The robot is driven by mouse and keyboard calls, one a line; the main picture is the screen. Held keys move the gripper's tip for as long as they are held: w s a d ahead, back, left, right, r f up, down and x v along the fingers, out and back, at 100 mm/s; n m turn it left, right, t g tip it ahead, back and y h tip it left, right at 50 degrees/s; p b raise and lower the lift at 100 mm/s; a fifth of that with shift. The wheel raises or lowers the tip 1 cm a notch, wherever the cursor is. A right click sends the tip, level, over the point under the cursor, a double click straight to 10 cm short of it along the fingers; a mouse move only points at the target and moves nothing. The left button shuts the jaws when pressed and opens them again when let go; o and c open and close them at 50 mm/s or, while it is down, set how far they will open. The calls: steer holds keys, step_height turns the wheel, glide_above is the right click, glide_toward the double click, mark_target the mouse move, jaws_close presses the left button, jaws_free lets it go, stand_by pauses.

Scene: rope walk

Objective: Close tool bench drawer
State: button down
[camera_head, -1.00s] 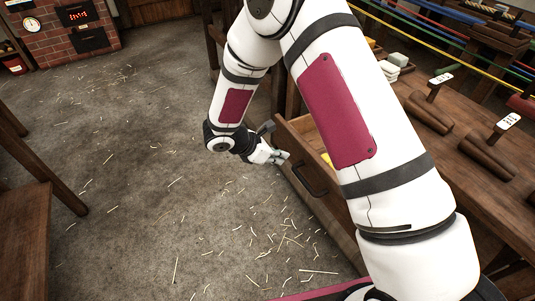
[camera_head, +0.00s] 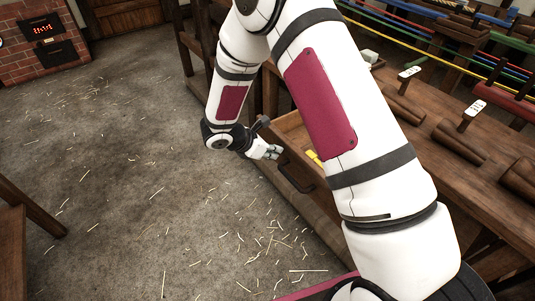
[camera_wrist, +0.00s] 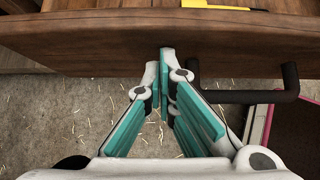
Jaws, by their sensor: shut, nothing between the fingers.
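The wooden tool bench drawer (camera_head: 310,196) stands open, pulled out from the bench (camera_head: 440,147) at right. A dark bar handle (camera_head: 296,179) is on its front, and it also shows in the wrist view (camera_wrist: 245,96). My gripper (camera_head: 273,152) is shut and empty, at the drawer front, to the left of the handle. In the wrist view, the fingertips (camera_wrist: 166,58) overlap the drawer front (camera_wrist: 100,45) beside the handle, not around it. Whether they touch the wood I cannot tell. My arm hides part of the drawer and bench.
A yellow item (camera_head: 314,157) lies in the drawer. Wooden tools with white tags (camera_head: 410,73) and coloured ropes (camera_head: 430,45) are on and behind the bench. A wooden piece of furniture (camera_head: 25,215) stands at left. The straw-strewn floor (camera_head: 130,180) between is clear.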

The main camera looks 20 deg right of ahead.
steer(key=w+d+b, duration=0.1)
steer(key=w+d, duration=0.1)
steer(key=d, duration=0.4)
steer(key=w+d, duration=0.2)
steer(key=d, duration=0.5)
steer(key=w+d+b, duration=0.1)
steer(key=w+d, duration=0.1)
steer(key=d, duration=0.4)
steer(key=shift+w+d+b, duration=0.2)
steer(key=shift+d+b, duration=0.1)
steer(key=shift+d, duration=0.1)
steer(key=shift+w+d, duration=0.1)
steer(key=shift+d, duration=0.2)
steer(key=shift+d+r, duration=0.1)
